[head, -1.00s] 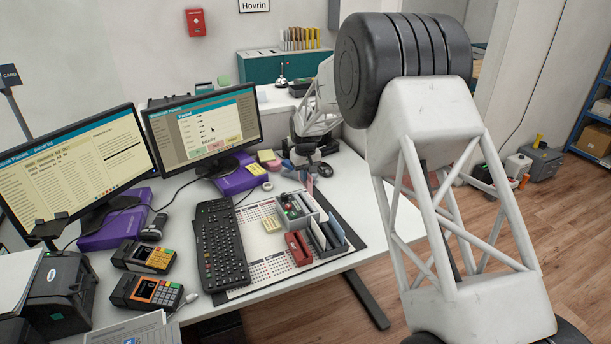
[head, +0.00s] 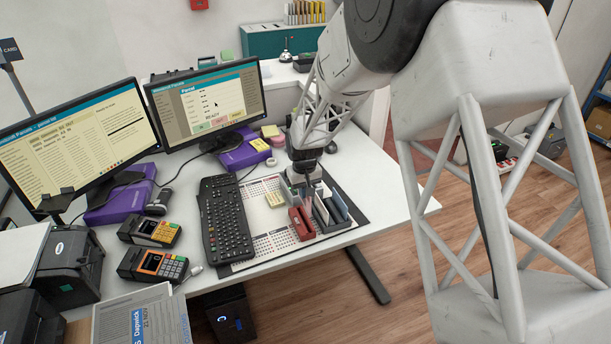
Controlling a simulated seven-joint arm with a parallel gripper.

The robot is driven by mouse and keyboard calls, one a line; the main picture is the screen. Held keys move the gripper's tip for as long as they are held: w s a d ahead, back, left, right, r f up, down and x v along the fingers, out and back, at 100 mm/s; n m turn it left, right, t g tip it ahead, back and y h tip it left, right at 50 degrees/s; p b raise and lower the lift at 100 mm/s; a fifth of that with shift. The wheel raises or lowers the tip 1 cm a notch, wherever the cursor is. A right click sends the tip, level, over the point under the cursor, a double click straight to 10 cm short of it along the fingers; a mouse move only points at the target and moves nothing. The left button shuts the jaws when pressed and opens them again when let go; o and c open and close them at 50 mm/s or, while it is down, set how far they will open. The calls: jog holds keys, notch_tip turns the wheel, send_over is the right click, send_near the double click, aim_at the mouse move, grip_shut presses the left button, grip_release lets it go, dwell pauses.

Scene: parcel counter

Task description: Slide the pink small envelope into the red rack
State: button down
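A small red rack-like object (head: 301,225) stands on the desk mat, in front of the grey organiser. My gripper (head: 309,184) is low over the organiser, behind and slightly right of the red object. Its fingers are small and dark here, and I cannot tell whether they are open or shut.
A dark rack (head: 334,216) with blue and white upright pieces stands right of the red object. A keyboard (head: 225,217) lies left, with card terminals (head: 152,266) beyond it. Two monitors (head: 209,99) stand behind. The mat's right edge (head: 361,211) is near the desk edge.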

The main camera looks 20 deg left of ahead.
aim_at(304, 203)
jog(key=shift+s+d+f, duration=0.15)
jog(key=shift+s+d, duration=0.1)
jog(key=shift+s, duration=0.4)
jog(key=shift+f, duration=0.1)
jog(key=shift+f, duration=1.75)
jog(key=shift+f, duration=1.85)
dwell(1.0)
jog(key=c, duration=1.3)
grip_release()
jog(key=shift+o, duration=0.2)
